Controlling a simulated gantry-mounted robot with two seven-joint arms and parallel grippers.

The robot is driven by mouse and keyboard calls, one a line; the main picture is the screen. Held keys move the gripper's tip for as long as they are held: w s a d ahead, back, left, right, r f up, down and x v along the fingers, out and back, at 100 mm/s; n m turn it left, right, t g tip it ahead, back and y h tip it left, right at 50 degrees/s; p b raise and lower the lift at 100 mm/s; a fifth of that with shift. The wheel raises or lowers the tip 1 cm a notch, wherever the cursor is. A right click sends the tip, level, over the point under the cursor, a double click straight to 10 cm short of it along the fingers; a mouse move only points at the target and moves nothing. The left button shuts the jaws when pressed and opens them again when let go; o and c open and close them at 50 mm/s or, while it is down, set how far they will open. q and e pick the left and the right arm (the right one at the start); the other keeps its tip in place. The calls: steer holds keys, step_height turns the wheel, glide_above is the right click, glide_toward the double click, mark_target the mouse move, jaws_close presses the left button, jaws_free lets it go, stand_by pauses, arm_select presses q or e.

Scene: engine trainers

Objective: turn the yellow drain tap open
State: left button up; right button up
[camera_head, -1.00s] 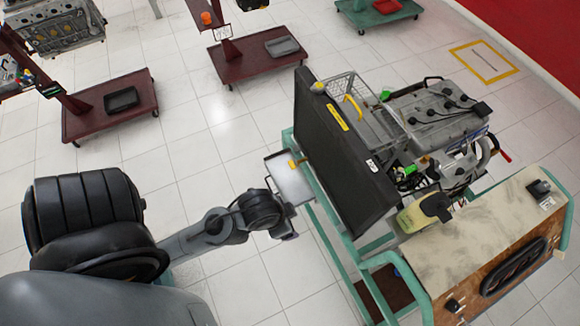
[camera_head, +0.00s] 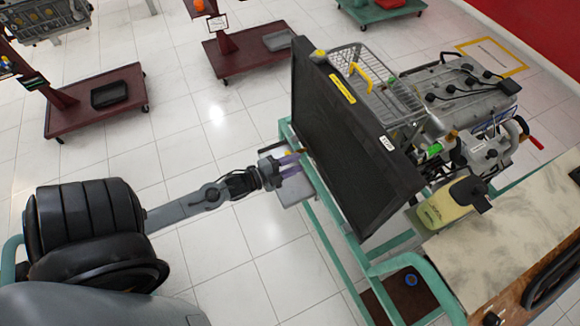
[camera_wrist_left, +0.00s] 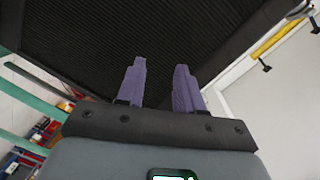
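My left gripper (camera_head: 290,167) has two purple fingers and reaches in from the left to the near side of the black radiator (camera_head: 345,140). In the left wrist view the fingers (camera_wrist_left: 158,88) are apart with nothing between them, in front of the dark radiator core (camera_wrist_left: 150,40). A small yellow piece (camera_head: 289,152), perhaps the drain tap, shows just behind the fingers, mostly hidden. I cannot tell whether they touch it. A yellow bar with black ends (camera_wrist_left: 276,38) shows at the upper right of the wrist view. My right gripper is not in view.
A grey tray (camera_head: 294,189) sits beneath the left gripper. The green frame (camera_head: 325,232) carries the radiator. Floor to the left is open, with red stands (camera_head: 100,105) farther back.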

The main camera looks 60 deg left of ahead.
arm_select(q)
steer(key=a+f+m+b, duration=0.2)
steer(key=a+f+b, duration=0.5)
steer(key=f+b, duration=0.45)
steer(key=a+f+m+t+b, duration=0.1)
steer(key=a+f+m+b, duration=0.1)
steer(key=a+f+b, duration=0.7)
steer(key=a+f+m+b, duration=0.2)
steer(key=a+f+b, duration=0.3)
steer(key=f+b, duration=0.75)
steer(key=shift+h, duration=0.4)
steer(key=w+b, duration=0.2)
steer(key=w, duration=0.1)
steer(key=w+r+b, duration=0.1)
steer(key=w, duration=0.2)
steer(key=w+d+b, duration=0.1)
steer(key=w+b, duration=0.1)
steer(key=w, duration=0.2)
steer(key=shift+r+b, duration=0.3)
steer(key=shift+b, duration=0.05)
steer(key=shift+w+d, duration=0.1)
steer(key=shift+w, duration=0.35)
steer(key=shift+c, duration=0.4)
jaws_close()
